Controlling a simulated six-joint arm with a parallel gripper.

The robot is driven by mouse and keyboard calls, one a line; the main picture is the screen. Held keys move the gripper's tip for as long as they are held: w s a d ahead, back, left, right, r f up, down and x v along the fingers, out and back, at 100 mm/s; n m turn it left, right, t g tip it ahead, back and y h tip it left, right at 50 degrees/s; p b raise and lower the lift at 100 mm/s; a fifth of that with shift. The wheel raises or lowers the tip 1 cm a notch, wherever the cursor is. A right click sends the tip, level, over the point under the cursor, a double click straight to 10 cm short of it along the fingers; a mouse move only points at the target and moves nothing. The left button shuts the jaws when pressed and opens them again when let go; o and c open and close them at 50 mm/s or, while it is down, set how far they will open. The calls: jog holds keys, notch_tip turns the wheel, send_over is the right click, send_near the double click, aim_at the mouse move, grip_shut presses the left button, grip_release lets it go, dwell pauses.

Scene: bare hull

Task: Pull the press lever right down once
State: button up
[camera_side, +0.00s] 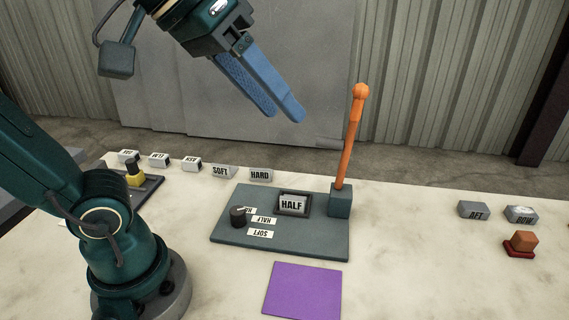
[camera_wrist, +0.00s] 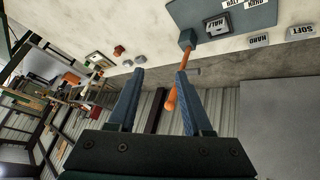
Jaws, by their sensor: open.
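The press lever (camera_side: 352,135) is an orange rod with a rounded knob on top. It stands nearly upright, tilted slightly right, in a dark blue-grey block at the right back corner of a grey panel (camera_side: 320,244). My gripper (camera_side: 284,116) is open and empty, up and to the left of the lever's knob, with its blue fingers pointing down and right. In the wrist view my gripper (camera_wrist: 161,72) shows both fingers apart, and the lever (camera_wrist: 172,98) appears between them, near the right finger. They look apart from it in the side view.
The panel carries a dark knob (camera_side: 239,216) and a block marked HALF (camera_side: 292,205). A purple square (camera_side: 303,290) lies in front. Labelled blocks HARD (camera_side: 261,175) and SOFT (camera_side: 221,171) stand behind. An orange-brown cube on a red base (camera_side: 522,242) is far right. The table right of the lever is mostly clear.

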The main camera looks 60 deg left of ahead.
aim_at(358, 107)
jog(key=w+d+r+n+t+h, duration=0.1)
jog(key=w+d+r+n+t, duration=0.3)
jog(key=w+n, duration=0.5)
jog(key=w+d+r+n+t+h, duration=0.25)
jog(key=w+d+n+t, duration=0.2)
jog(key=w+n, duration=0.5)
jog(key=w+a+f+n+y, duration=0.5)
jog(key=n+y, duration=0.5)
jog(key=n, duration=0.4)
jog(key=s+a+f+n+g+y, duration=0.1)
jog(key=a+f+n+y, duration=0.1)
jog(key=n, duration=0.1)
jog(key=s+a+f+n+g+y, duration=0.1)
jog(key=s+a+f+n+y, duration=0.1)
jog(key=f+n+y, duration=0.1)
jog(key=s+a+f+n+g+y, duration=0.1)
jog(key=s+a+f+n+y, duration=0.1)
jog(key=n+y, duration=0.1)
jog(key=shift+s+a+f+n, duration=0.1)
jog(key=shift+a+f+n, duration=0.2)
jog(key=shift+n, duration=0.15)
jog(key=shift+a+f, duration=0.1)
jog(key=shift+f, duration=0.15)
jog(key=shift+w+a, duration=0.25)
jog(key=shift+w, duration=0.1)
jog(key=shift+x, duration=2.1)
